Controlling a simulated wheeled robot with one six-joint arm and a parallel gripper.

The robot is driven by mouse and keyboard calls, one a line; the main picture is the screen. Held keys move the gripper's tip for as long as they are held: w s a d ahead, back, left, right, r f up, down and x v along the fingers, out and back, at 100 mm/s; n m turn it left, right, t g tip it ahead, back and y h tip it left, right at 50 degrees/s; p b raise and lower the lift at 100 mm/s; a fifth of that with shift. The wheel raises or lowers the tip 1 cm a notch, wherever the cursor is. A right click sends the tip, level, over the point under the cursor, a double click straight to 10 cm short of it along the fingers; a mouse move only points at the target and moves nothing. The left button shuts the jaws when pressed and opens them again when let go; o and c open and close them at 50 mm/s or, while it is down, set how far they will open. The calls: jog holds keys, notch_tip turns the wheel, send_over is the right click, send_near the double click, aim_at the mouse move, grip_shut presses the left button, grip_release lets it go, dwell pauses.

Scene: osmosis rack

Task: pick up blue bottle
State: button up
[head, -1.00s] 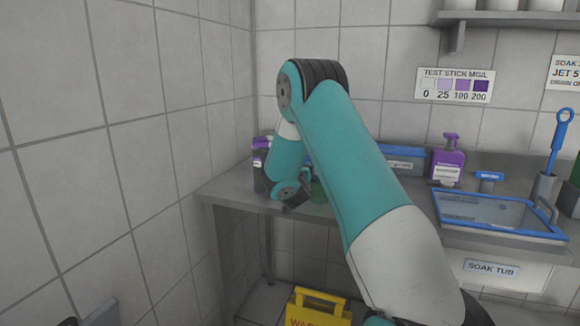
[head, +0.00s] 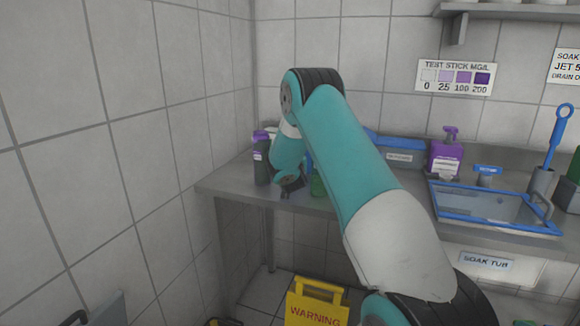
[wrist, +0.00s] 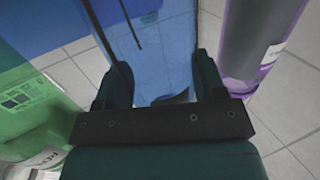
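The blue bottle (wrist: 163,45) is see-through and fills the space between the fingers of my gripper (wrist: 161,75) in the wrist view. The fingers stand apart, one on each side of it. Whether they press on it or leave a small gap cannot be made out. In the head view my gripper (head: 290,184) is small and dark at the bench's left end, and my arm hides the blue bottle there.
A green bottle (wrist: 40,110) is close on the left in the wrist view; a dark bottle with purple (wrist: 250,40) is close on the right. The bench (head: 230,188) also holds a blue-rimmed tub (head: 490,208) and purple bottle (head: 445,158). A yellow warning sign (head: 317,303) stands below.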

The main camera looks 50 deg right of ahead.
notch_tip(320, 180, up, 20)
jog(key=b, duration=0.1)
dwell(0.5)
dwell(1.0)
